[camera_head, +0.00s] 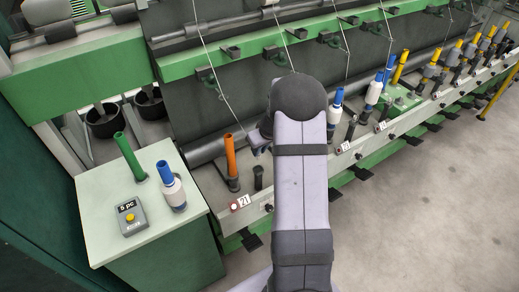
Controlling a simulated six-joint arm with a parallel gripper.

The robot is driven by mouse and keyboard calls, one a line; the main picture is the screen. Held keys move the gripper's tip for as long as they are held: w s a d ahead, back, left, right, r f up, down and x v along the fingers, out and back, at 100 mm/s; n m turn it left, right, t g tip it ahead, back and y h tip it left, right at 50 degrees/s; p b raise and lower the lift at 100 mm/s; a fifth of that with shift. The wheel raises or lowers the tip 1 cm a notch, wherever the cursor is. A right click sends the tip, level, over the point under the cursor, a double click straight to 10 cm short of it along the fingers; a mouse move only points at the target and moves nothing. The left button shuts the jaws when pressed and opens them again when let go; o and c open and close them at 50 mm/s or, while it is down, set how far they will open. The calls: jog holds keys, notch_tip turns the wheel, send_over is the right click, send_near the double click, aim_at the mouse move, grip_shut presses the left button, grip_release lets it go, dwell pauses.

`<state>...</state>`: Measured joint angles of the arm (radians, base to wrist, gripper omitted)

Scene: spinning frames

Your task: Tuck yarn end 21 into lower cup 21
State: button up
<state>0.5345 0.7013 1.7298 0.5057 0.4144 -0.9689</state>
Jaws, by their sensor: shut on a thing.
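The label 21 (240,203) is on the front rail at the left end of the machine. Above it stands an upright orange tube (231,158) in a dark holder, with a short black peg (258,177) to its right. I cannot tell which part is lower cup 21. A thin pale yarn (225,98) hangs from the upper rail and slants down to my gripper. My gripper (257,144) is beside and right of the orange tube, near its top. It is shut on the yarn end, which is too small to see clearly. My arm hides part of the rail.
A pale cabinet top (100,190) at left holds a green tube (130,157), a blue-topped bobbin (171,187) and a grey button box (131,217). Several more bobbins and tubes line the rail to the right. The floor (440,220) at right is clear.

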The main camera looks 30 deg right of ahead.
aim_at(259, 157)
jog(key=shift+f, duration=0.2)
jog(key=shift+f+b, duration=1.25)
jog(key=shift+f, duration=0.65)
jog(key=shift+f+b, duration=1.2)
jog(key=shift+b, duration=0.15)
jog(key=shift+f, duration=0.1)
jog(key=o, duration=0.8)
jog(key=shift+b+v, duration=0.6)
jog(key=shift+v, duration=3.1)
